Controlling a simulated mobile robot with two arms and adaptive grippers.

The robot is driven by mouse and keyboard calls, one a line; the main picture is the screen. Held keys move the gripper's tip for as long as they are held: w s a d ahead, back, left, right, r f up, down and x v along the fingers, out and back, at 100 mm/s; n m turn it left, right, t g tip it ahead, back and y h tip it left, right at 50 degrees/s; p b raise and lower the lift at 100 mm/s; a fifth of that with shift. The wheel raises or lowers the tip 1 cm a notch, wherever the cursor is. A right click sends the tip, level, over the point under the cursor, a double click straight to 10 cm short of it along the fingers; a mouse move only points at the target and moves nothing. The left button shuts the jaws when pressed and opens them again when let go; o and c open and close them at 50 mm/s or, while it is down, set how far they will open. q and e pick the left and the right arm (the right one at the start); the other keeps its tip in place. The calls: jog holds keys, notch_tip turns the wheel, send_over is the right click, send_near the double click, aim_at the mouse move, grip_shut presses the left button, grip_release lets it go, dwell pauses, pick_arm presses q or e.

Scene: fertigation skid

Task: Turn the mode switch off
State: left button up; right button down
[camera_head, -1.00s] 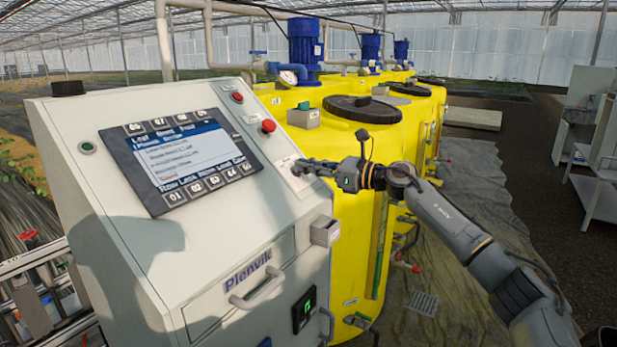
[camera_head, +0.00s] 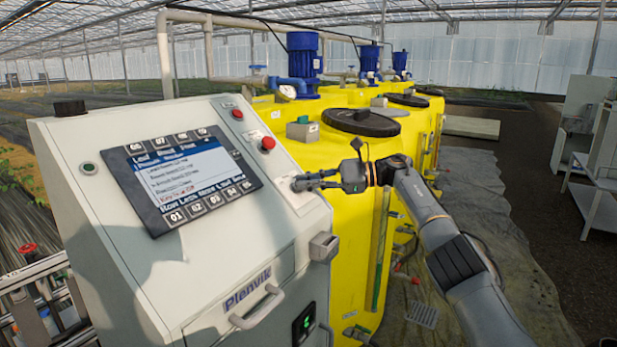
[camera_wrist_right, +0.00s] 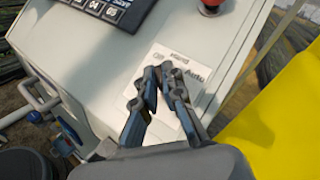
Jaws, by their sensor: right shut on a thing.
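The mode switch sits on a white label plate (camera_wrist_right: 182,62) on the sloped panel of the grey control cabinet (camera_head: 225,205). My right gripper (camera_head: 298,183) reaches in from the right to the panel's right edge. In the right wrist view its fingertips (camera_wrist_right: 162,70) are close together over the plate's middle. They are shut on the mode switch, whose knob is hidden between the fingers. My left gripper is not in view.
A red button (camera_head: 268,143) sits above the plate, and a screen with keys (camera_head: 185,180) is to its left. A grey box with a handle (camera_head: 323,247) juts from the cabinet's right edge. Yellow tanks (camera_head: 345,140) stand close behind my right gripper.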

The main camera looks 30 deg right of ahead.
jog(key=shift+a+f+n, duration=0.1)
jog(key=shift+f+n, duration=0.1)
jog(key=shift+n, duration=0.1)
dwell(0.4)
jog(key=c, duration=1.5)
grip_release()
jog(key=shift+o, duration=0.2)
jog(key=shift+w+a, duration=0.1)
